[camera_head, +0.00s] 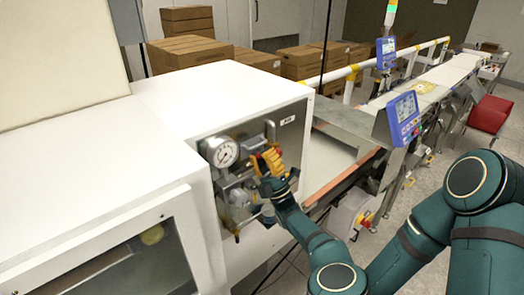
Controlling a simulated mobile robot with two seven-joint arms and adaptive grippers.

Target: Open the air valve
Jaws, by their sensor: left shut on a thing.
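The air valve panel (292,128) is a grey recess in the front of the white machine cabinet, with a round white pressure gauge (221,152) at its upper left. A yellow ribbed part (268,160), which looks like the valve's handle, sits right of the gauge. My left gripper (273,174) is at this yellow part and shut on it. The gripper and wrist hide much of the valve body, so I cannot tell how far the handle is turned. Metal fittings (238,196) show below the gauge. My right gripper is not in view.
The white cabinet (130,135) fills the left side. A conveyor line with a blue-framed display (403,116) runs to the back right. A grey box with a red knob (352,215) is low beside the arm.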

